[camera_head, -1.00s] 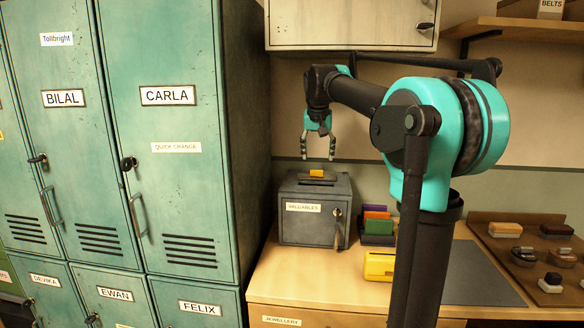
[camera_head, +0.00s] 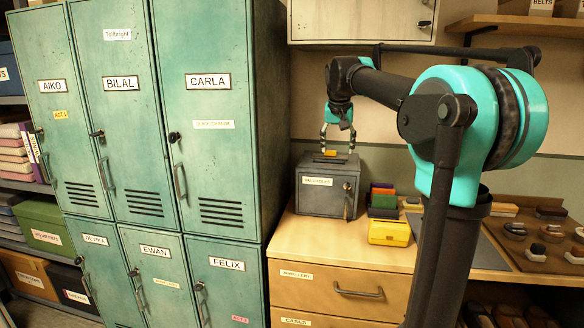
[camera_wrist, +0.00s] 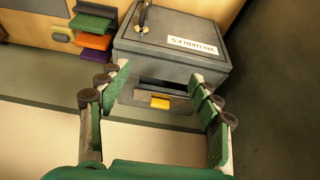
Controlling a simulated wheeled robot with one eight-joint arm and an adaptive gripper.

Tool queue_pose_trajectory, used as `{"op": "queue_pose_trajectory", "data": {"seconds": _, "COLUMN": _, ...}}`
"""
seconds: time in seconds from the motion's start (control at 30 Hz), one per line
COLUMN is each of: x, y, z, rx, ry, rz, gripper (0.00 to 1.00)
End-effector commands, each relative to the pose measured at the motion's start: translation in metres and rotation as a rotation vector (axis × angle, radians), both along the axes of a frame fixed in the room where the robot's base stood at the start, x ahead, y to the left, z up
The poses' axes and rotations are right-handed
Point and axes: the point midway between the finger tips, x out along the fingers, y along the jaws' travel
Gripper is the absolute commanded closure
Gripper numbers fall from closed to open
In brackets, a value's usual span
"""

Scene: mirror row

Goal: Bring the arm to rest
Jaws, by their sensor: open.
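My gripper (camera_head: 338,139) hangs from my arm above the grey valuables box (camera_head: 319,195) on the wooden counter. Its fingers are spread and empty, pointing down at the box. In the wrist view my gripper (camera_wrist: 158,122) shows two green-padded fingers wide apart. Between them in that view is a yellow piece (camera_wrist: 160,103) at the slot on the box's top. The fingers look apart from the yellow piece. The box has a label reading VALUABLES and a key in its front.
Teal lockers (camera_head: 203,120) stand left of the box. A yellow case (camera_head: 389,233) and several coloured wallets (camera_head: 382,199) are right of the box. A wall cabinet (camera_head: 362,20) hangs above. A dark mat and a brown tray (camera_head: 540,235) lie to the right.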

Motion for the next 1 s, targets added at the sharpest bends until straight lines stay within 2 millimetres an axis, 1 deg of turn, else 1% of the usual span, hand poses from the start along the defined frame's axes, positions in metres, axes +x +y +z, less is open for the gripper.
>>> {"op": "queue_pose_trajectory", "data": {"seconds": 0.27, "x": -0.019, "y": -0.006, "z": -0.033, "rx": 0.001, "ry": 0.003, "rz": 0.017, "gripper": 0.36}}
{"op": "queue_pose_trajectory", "data": {"seconds": 0.37, "x": -0.03, "y": -0.009, "z": -0.05, "rx": 0.0, "ry": 0.005, "rz": 0.025, "gripper": 0.36}}
{"op": "queue_pose_trajectory", "data": {"seconds": 0.47, "x": -0.045, "y": -0.013, "z": -0.072, "rx": 0.0, "ry": 0.007, "rz": 0.036, "gripper": 0.36}}
{"op": "queue_pose_trajectory", "data": {"seconds": 0.57, "x": -0.064, "y": -0.017, "z": -0.099, "rx": 0.0, "ry": 0.009, "rz": 0.05, "gripper": 0.36}}
{"op": "queue_pose_trajectory", "data": {"seconds": 0.67, "x": -0.091, "y": -0.022, "z": -0.134, "rx": 0.002, "ry": 0.012, "rz": 0.068, "gripper": 0.36}}
{"op": "queue_pose_trajectory", "data": {"seconds": 0.77, "x": -0.133, "y": -0.029, "z": -0.181, "rx": 0.002, "ry": 0.015, "rz": 0.091, "gripper": 0.36}}
{"op": "queue_pose_trajectory", "data": {"seconds": 0.8, "x": -0.152, "y": -0.031, "z": -0.201, "rx": 0.003, "ry": 0.017, "rz": 0.1, "gripper": 0.36}}
{"op": "queue_pose_trajectory", "data": {"seconds": 0.87, "x": -0.182, "y": -0.034, "z": -0.23, "rx": 0.004, "ry": 0.018, "rz": 0.116, "gripper": 0.36}}
{"op": "queue_pose_trajectory", "data": {"seconds": 0.9, "x": -0.201, "y": -0.036, "z": -0.249, "rx": 0.004, "ry": 0.019, "rz": 0.126, "gripper": 0.36}}
{"op": "queue_pose_trajectory", "data": {"seconds": 0.97, "x": -0.228, "y": -0.038, "z": -0.273, "rx": 0.003, "ry": 0.02, "rz": 0.139, "gripper": 0.36}}
{"op": "queue_pose_trajectory", "data": {"seconds": 1.0, "x": -0.245, "y": -0.038, "z": -0.288, "rx": 0.004, "ry": 0.019, "rz": 0.147, "gripper": 0.36}}
